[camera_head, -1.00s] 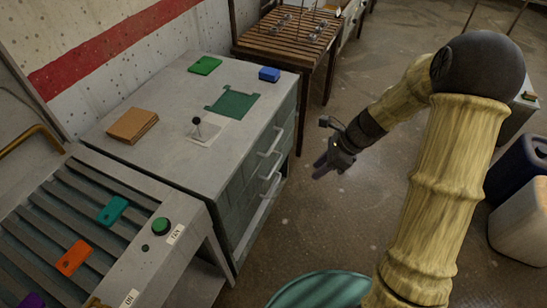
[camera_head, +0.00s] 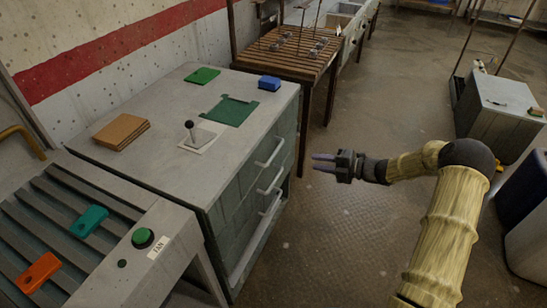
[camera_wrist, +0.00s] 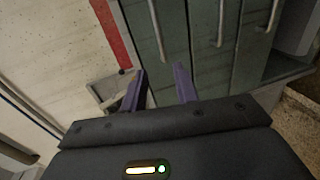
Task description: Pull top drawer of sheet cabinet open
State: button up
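The sheet cabinet (camera_head: 165,90) stands left of centre in the head view, with a grey top and grey-green drawer fronts facing right. Its top drawer looks shut, and the top handle (camera_head: 270,151) is a pale bar near the upper edge. In the wrist view the fronts appear turned on their side, and the leftmost handle (camera_wrist: 157,30) seems to be the top one. My gripper (camera_head: 317,163) is to the right of the drawer fronts, pointing at them, apart from the handle. In the wrist view its two purple fingers (camera_wrist: 160,78) are spread with nothing between them.
Dark containers are at the right edge. The floor (camera_head: 340,230) before the drawers is clear.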

aim_at(273, 154)
jog(key=x, duration=1.7)
jog(key=shift+a, duration=0.2)
jog(key=shift+c, duration=0.2)
grip_shut()
